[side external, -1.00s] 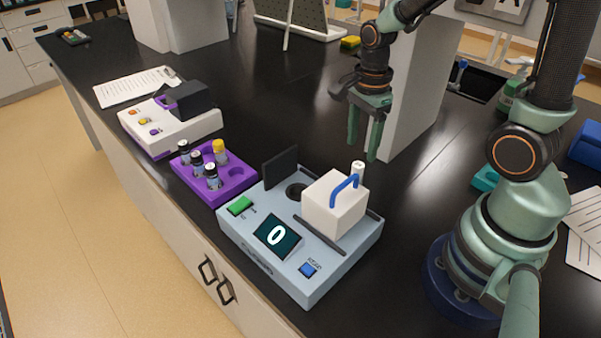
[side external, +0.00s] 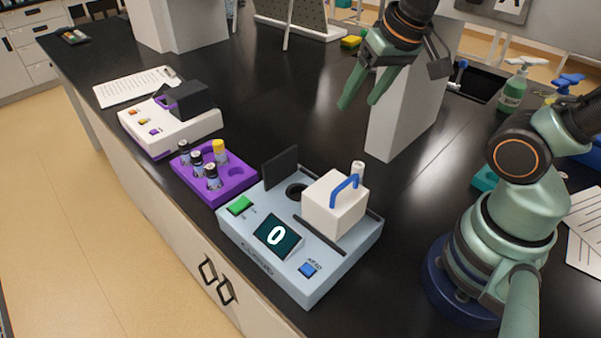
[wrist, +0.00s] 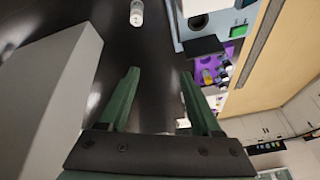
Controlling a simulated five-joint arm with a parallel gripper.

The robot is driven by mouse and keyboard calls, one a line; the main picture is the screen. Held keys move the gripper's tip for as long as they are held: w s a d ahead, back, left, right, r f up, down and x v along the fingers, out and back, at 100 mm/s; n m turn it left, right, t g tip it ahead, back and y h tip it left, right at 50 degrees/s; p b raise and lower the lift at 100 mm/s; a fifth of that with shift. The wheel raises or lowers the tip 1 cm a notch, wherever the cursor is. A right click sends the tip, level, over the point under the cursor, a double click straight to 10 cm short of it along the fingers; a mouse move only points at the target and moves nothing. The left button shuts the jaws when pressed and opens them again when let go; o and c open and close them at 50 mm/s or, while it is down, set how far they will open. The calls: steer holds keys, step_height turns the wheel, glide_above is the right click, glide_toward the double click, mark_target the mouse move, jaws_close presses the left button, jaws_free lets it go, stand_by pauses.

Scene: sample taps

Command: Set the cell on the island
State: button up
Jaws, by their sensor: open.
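A small vial with a white cap (side external: 358,168), possibly the cell, shows behind the white block with a blue handle; its lower part is hidden there. In the wrist view the vial (wrist: 137,12) stands on the black bench at the top edge, partly cut off. My gripper (side external: 360,101) is open and empty, held above the black bench beside a grey pillar. Its fingers (wrist: 160,73) are apart in the wrist view with only bench between them. The black bench top (side external: 270,100) may be the island; I cannot tell for sure.
A light-blue instrument (side external: 334,272) showing 0 carries the white block (side external: 325,211) and a raised dark lid (side external: 281,168). A purple rack (side external: 224,190) holds several vials. A white device (side external: 160,130) stands farther left. The grey pillar (side external: 405,115) is close to my gripper.

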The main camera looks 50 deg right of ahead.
steer(key=n, duration=0.1)
steer(key=r+n, duration=0.1)
steer(key=n+t, duration=0.1)
steer(key=n, duration=0.1)
steer(key=shift+s+a+r, duration=0.25)
steer(key=shift+a, duration=0.15)
